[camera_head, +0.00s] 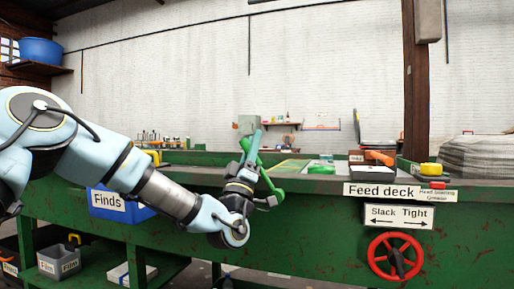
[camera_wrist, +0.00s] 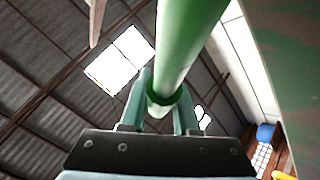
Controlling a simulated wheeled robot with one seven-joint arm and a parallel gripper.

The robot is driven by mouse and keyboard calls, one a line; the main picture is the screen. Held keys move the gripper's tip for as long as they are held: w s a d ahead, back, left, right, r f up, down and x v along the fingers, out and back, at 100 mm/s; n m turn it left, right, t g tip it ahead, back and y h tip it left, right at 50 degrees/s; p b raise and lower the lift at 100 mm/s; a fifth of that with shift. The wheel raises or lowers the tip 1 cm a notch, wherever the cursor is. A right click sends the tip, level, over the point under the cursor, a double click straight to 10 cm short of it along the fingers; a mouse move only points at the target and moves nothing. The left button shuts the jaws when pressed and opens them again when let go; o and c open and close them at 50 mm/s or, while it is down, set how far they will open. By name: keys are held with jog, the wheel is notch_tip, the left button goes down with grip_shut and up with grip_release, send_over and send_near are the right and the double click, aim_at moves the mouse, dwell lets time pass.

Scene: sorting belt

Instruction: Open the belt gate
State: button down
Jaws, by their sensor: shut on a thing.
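My gripper (camera_head: 251,150) is raised in front of the green belt bench, left of the picture's middle, with its fingers pointing up. It is shut on a green bar (camera_head: 269,181), which looks like the belt gate's handle. In the wrist view the round green bar (camera_wrist: 187,45) runs up between the two fingers of my gripper (camera_wrist: 160,108), and a collar on it sits at the fingers. Where the bar joins the bench is partly hidden by my gripper, and I cannot tell the gate's position.
The bench front carries a "Feed deck" sign (camera_head: 372,190), a "Slack Tight" plate (camera_head: 398,216) and a red handwheel (camera_head: 395,257) to the right. A blue "Finds" bin (camera_head: 108,203) hangs behind my arm at left. A brown post (camera_head: 417,90) rises at right.

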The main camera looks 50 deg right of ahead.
jog(key=shift+f, duration=0.1)
dwell(0.3)
jog(key=c, duration=0.7)
grip_release()
jog(key=shift+o, duration=0.2)
jog(key=b+v, duration=0.1)
jog(key=v, duration=0.9)
jog(key=shift+s+a+f, duration=0.15)
jog(key=shift+a+f, duration=0.1)
jog(key=shift+a, duration=0.05)
